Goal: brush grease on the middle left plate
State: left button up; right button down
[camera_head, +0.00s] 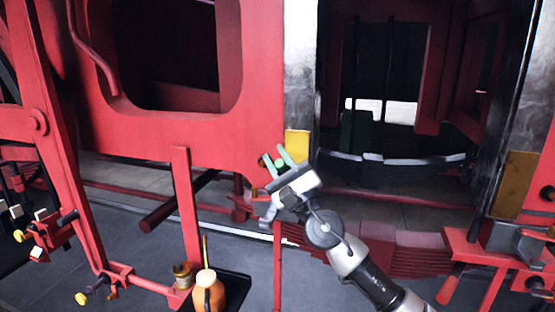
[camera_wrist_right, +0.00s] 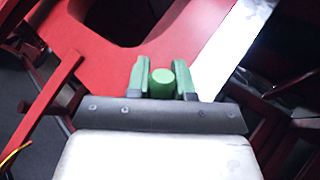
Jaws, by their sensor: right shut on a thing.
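My right gripper (camera_head: 279,160) is in the middle of the head view, with green fingers shut on a round green-ended thing, seen end-on in the right wrist view (camera_wrist_right: 162,82). It looks like a brush handle; bristles cannot be made out. A tall pale metal plate (camera_head: 300,70) stands on the red frame just beyond the gripper. A yellow patch (camera_head: 298,143) covers its lower end, close to the fingers in the picture; contact cannot be told. The pale plate also shows in the right wrist view (camera_wrist_right: 232,50). My left gripper is not in view.
A second metal upright at the right has a yellow-brown patch (camera_head: 515,183). An orange-brown pot (camera_head: 208,294) stands on a dark tray (camera_head: 237,287) at the bottom. Red posts and bars (camera_head: 187,210) stand left of the gripper. An opening lies between the uprights.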

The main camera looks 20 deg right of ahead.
notch_tip(320, 180, down, 4)
jog(key=b, duration=0.3)
jog(key=shift+b, duration=0.35)
jog(key=s+a+p, duration=0.3)
jog(key=s+p, duration=0.1)
jog(key=s, duration=0.1)
jog(key=shift+a+p, duration=0.2)
jog(key=shift+p, duration=0.2)
